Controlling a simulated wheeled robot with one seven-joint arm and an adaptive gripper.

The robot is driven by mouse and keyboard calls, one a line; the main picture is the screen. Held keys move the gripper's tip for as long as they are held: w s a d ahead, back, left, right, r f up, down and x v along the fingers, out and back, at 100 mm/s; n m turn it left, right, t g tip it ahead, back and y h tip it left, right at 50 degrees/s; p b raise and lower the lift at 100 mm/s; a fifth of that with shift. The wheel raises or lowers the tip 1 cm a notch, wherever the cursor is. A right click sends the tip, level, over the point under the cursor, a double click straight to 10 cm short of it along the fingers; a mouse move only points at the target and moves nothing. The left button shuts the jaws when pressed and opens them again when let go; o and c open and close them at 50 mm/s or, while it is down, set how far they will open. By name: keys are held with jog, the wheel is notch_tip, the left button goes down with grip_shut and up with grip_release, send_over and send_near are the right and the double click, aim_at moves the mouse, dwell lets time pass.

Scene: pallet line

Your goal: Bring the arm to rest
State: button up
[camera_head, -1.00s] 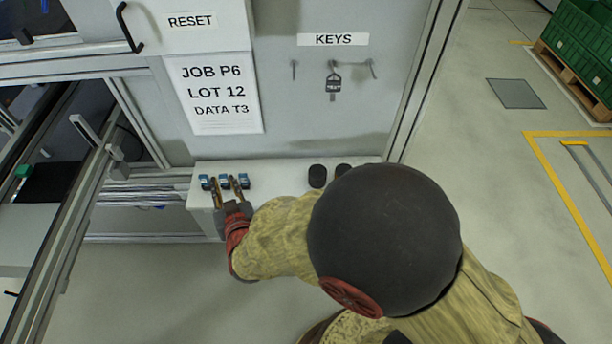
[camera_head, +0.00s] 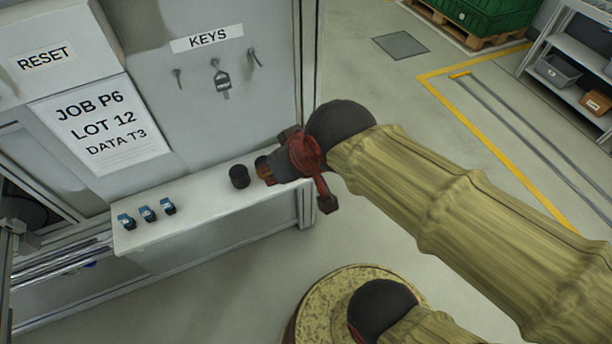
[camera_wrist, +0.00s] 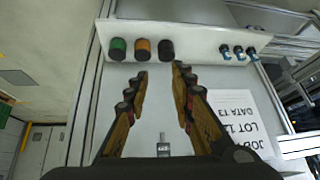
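My arm, in a tan sleeve, reaches across the right of the head view. Its dark and red wrist is by the right end of the ledge and hides the fingers there. In the wrist view my gripper (camera_wrist: 161,72) is open, its two brown fingers apart with nothing between them. Beyond the fingertips is the pale panel, with a black cylinder (camera_wrist: 166,50) on the ledge just above them. The gripper appears clear of the ledge and its objects.
The ledge (camera_head: 195,207) holds several small items: blue-faced pieces (camera_head: 147,214), a black cylinder (camera_head: 239,176), and, in the wrist view, orange (camera_wrist: 142,50) and green (camera_wrist: 117,48) ones. A key (camera_head: 222,84) hangs on the panel. Open floor (camera_head: 400,85) lies to the right.

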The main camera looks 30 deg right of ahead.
jog(key=s+d+h, duration=0.1)
jog(key=s+d, duration=0.3)
jog(key=s, duration=0.1)
jog(key=shift+m+g, duration=0.4)
jog(key=shift+a+r, duration=0.15)
jog(key=shift+a, duration=0.05)
